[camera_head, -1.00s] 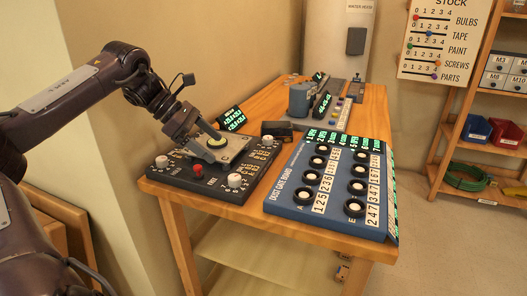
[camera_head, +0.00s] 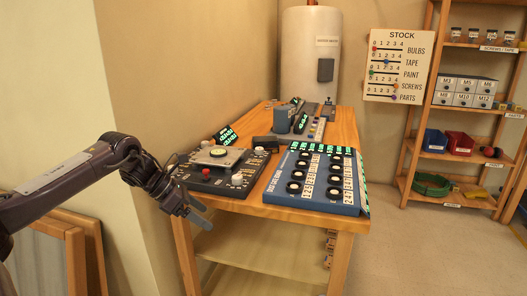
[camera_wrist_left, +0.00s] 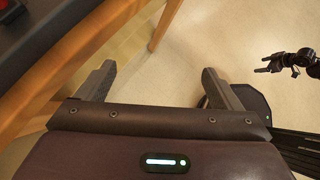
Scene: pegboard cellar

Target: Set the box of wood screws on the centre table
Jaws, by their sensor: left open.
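I cannot make out a box of wood screws in either view. A wooden table (camera_head: 345,127) with control boards on it stands ahead; I cannot tell whether it is the centre table. My left gripper (camera_head: 192,211) is by the table's front left corner, in front of the dark control panel. In the left wrist view my left gripper (camera_wrist_left: 158,84) is open, with nothing between its fingers and floor beyond. A dark gripper, which looks like my right one (camera_wrist_left: 268,64), shows small at the right of that view; its finger state is unclear.
The dark panel (camera_head: 204,182) and a blue board (camera_head: 316,197) fill the table's front. Shelves (camera_head: 451,155) at the right hold labelled drawers (camera_head: 465,91), jars, a blue bin (camera_head: 434,140) and a red bin (camera_head: 459,143). Floor (camera_head: 410,250) is clear between table and shelves.

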